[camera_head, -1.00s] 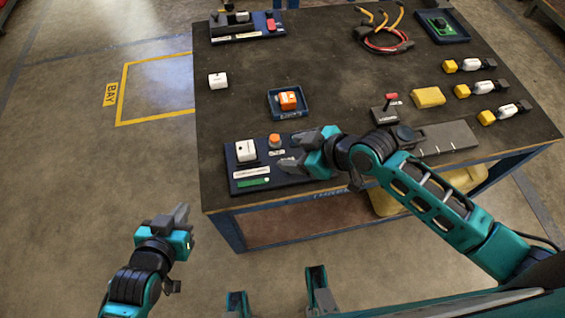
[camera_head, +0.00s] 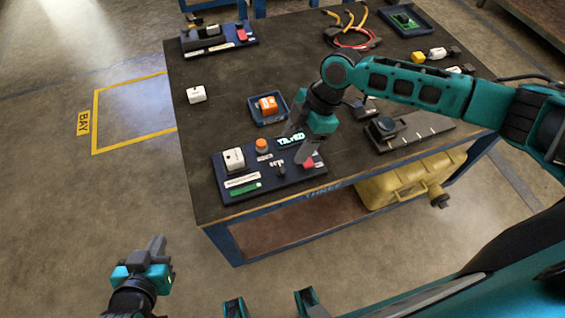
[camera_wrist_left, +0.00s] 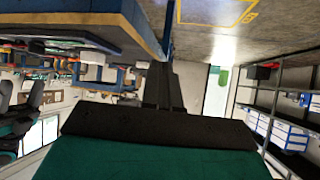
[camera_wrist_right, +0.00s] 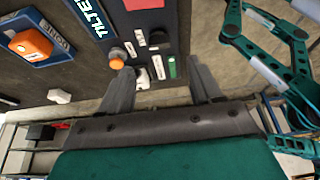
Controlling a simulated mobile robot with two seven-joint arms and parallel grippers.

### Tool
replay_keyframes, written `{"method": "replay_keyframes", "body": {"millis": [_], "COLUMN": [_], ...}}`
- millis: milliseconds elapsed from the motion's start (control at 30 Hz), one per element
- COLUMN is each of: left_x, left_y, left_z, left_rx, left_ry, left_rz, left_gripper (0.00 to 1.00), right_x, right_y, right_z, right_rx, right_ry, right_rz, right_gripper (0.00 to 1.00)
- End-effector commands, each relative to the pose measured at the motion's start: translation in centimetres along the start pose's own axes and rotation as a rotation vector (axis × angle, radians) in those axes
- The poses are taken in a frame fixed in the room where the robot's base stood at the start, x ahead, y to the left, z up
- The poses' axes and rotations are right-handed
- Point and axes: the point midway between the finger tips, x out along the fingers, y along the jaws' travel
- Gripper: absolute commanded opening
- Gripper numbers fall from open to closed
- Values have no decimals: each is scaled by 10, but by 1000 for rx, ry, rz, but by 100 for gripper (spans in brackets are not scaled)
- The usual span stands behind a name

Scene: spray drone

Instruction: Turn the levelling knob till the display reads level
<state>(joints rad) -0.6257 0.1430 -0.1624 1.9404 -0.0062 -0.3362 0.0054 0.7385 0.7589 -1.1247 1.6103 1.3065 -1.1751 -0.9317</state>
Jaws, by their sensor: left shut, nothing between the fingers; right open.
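A dark control panel (camera_head: 242,192) lies at the table's front edge. Its display (camera_head: 291,140) reads "TILTED" in glowing letters, and it also shows in the right wrist view (camera_wrist_right: 92,20). A black round knob (camera_head: 386,126) sits on a grey plate with tick marks, right of the panel; I cannot tell whether it is the levelling knob. My right gripper (camera_head: 299,143) is open and empty above the panel's right part, apart from the black knob. In the right wrist view an orange button (camera_wrist_right: 117,58) lies near one fingertip. My left gripper (camera_head: 157,243) is shut and empty, off the table's front left.
A blue tray (camera_head: 258,121) with an orange block (camera_head: 267,104) lies behind the panel. A white block (camera_head: 197,94) and another panel (camera_head: 190,46) are further left.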

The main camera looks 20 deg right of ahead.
Motion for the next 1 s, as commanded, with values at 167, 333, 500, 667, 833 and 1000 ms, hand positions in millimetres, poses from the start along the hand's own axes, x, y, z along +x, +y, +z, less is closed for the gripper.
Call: {"method": "replay_keyframes", "body": {"millis": [167,333,500,667,833,1000], "left_x": [4,6,8,7,7,7], "left_y": [1,4,7,6,6,6], "left_z": [6,6,2,-2,-3,-2], "left_rx": [-2,-3,-4,-4,-4,-4], "left_ry": [-5,-4,5,12,13,12], "left_rz": [2,10,15,15,15,13], "left_gripper": [0,0,0,0,0,0], "right_x": [41,68,82,85,85,85], "right_y": [0,0,0,0,0,0], "right_z": [0,0,0,0,0,0], "right_rx": [0,0,0,0,0,0], "right_ry": [1,0,0,0,0,0], "right_rz": [-1,0,1,2,2,2], "right_gripper": [64,64,64,64,64,48]}}
